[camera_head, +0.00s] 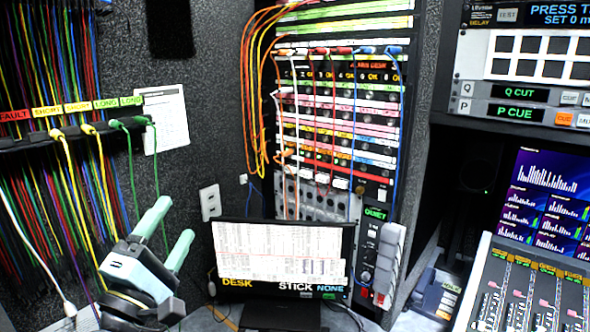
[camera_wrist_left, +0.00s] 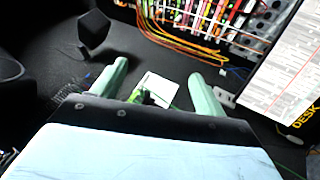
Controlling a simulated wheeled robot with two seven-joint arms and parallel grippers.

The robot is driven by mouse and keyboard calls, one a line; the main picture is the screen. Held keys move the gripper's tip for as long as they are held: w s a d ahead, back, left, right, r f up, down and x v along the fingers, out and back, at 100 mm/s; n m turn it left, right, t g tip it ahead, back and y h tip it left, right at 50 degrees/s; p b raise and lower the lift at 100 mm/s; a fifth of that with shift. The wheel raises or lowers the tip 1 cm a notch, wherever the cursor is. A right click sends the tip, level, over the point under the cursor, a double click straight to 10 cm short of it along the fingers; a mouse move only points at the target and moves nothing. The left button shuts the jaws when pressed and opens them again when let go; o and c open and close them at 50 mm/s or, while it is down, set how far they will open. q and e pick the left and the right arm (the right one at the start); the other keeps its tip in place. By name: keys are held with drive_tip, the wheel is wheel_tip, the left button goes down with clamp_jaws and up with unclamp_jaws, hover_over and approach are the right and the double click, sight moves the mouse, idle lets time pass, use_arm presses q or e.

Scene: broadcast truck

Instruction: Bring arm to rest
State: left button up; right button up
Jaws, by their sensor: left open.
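My left gripper (camera_head: 174,219) is in the lower left of the head view, with its two pale green fingers apart and pointing up and to the right. It is below the patch rail and left of the monitor. In the left wrist view the same gripper (camera_wrist_left: 158,72) shows open, with nothing held between the fingers. Green plugs (camera_wrist_left: 142,97) and a white sheet (camera_wrist_left: 160,86) show in the gap beyond it. My right gripper is in neither view.
A patch rail (camera_head: 25,140) with coloured cables and hanging yellow and green leads is at left. A monitor labelled DESK (camera_head: 282,251) stands right of my gripper. A patch-bay rack (camera_head: 345,130) rises behind it. A mixing console (camera_head: 530,290) is at lower right.

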use_arm(q)
drive_tip(key=s+d+f+m+g, duration=0.2)
drive_tip(key=s+f+m+g, duration=0.3)
drive_tip(key=f, duration=0.5)
drive_tip(key=s+d+f+m+g, duration=0.2)
drive_tip(key=s+f+m+g, duration=0.3)
drive_tip(key=f, duration=0.6)
drive_tip(key=s+a+f+m+g+y, duration=0.35)
drive_tip(key=s+f, duration=0.25)
drive_tip(key=s, duration=0.2)
drive_tip(key=s+a+f+m+g+y, duration=0.2)
drive_tip(key=s+f+m+g, duration=0.3)
drive_tip(key=s, duration=0.3)
wheel_tip(320, 180, down, 30)
drive_tip(key=s+n+g+b, duration=0.1)
drive_tip(key=s+b, duration=0.1)
drive_tip(key=b, duration=0.3)
drive_tip(key=s+a+f+g+b, duration=0.1)
drive_tip(key=s+a+f+b, duration=0.2)
drive_tip(key=s+f, duration=1.4)
wheel_tip(320, 180, down, 3)
drive_tip(key=shift+a+f+g+b, duration=0.1)
drive_tip(key=shift+a+g+b, duration=0.2)
drive_tip(key=shift+b, duration=0.35)
